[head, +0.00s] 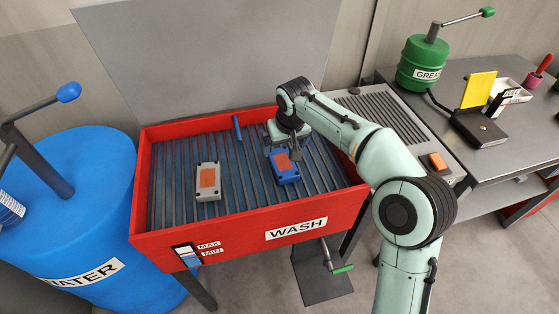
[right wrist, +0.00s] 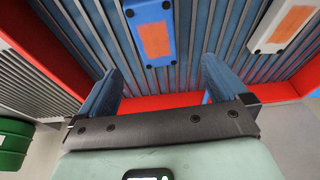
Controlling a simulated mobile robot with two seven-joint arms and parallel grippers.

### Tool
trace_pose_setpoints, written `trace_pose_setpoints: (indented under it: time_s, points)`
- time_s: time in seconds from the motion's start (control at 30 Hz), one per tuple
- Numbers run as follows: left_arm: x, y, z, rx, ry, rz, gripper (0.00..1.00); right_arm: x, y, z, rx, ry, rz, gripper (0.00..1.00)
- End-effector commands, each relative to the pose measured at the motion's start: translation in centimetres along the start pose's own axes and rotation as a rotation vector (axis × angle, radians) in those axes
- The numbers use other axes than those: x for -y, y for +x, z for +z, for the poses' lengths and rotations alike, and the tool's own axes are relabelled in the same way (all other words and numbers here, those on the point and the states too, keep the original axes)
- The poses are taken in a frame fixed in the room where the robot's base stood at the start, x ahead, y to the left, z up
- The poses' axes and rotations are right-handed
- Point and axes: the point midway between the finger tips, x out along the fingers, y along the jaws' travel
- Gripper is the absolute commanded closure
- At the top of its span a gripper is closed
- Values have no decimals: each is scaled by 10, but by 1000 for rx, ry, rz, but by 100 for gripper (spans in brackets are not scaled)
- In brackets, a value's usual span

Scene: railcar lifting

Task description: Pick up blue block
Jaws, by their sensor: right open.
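The blue block (head: 284,166) with an orange top patch lies on the slatted grate inside the red wash bin, right of its middle. It also shows in the right wrist view (right wrist: 152,30) at the top, ahead of the fingers. My right gripper (head: 294,147) is over the bin at the far edge of the blue block and partly covers it in the head view. In the right wrist view its two fingers (right wrist: 160,85) stand wide apart with nothing between them. My left gripper is in neither view.
A grey block (head: 207,182) with an orange patch lies left of the blue one in the red wash bin (head: 225,226). A small blue rod (head: 238,128) is near the back wall. A blue water barrel (head: 75,205) stands left; a ridged grey unit (head: 385,115) stands right.

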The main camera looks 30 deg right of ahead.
Motion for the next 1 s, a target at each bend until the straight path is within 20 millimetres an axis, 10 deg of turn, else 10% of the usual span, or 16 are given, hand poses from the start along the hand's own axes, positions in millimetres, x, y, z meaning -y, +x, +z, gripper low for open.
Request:
trace_pose_setpoints:
  time_s: [0.23, 1.0]
  points:
    - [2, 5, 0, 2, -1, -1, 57, 0, 47, 1, 4, 1, 0, 0]
    - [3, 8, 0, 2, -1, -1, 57, -7, 109, 3, 0, 1, 0, 0]
